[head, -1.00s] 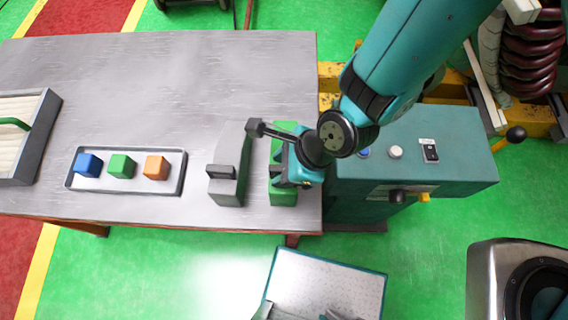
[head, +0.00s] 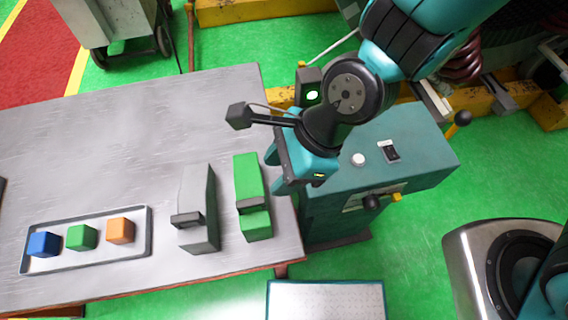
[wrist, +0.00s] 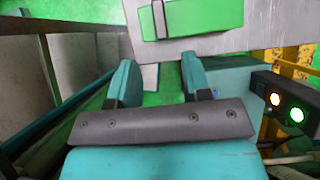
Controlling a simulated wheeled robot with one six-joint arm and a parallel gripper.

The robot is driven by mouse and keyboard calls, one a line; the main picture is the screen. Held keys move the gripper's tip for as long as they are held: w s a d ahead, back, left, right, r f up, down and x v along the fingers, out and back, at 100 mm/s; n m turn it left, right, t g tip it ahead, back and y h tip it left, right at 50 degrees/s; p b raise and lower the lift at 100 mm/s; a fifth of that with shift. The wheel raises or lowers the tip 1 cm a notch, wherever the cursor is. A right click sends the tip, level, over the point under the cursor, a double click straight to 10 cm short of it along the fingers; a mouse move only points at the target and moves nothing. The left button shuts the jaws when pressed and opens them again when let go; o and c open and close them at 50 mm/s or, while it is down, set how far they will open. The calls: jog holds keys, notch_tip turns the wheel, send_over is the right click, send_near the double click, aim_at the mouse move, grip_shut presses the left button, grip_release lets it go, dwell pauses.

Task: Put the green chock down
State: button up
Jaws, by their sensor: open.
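The green chock (head: 249,181) stands on the grey table near its right end, beside a grey chock (head: 199,207) to its left. In the wrist view the green chock (wrist: 205,17) shows at the top, on the table edge, beyond the fingers. My gripper (head: 279,172) is raised to the right of the green chock, over the table's right edge. In the wrist view my gripper (wrist: 158,78) has its two teal fingers apart with nothing between them.
A tray (head: 150,246) with a blue cube (head: 43,244), a green cube (head: 81,237) and an orange cube (head: 120,231) lies at the left. A teal control cabinet (head: 415,172) stands right of the table. The table's middle (head: 100,150) is bare.

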jog(key=d+r+n+t+h, duration=0.1)
jog(key=d+r+n, duration=1.5)
jog(key=n, duration=0.6)
jog(key=shift+r+n+h, duration=0.2)
jog(key=shift+n+h, duration=0.1)
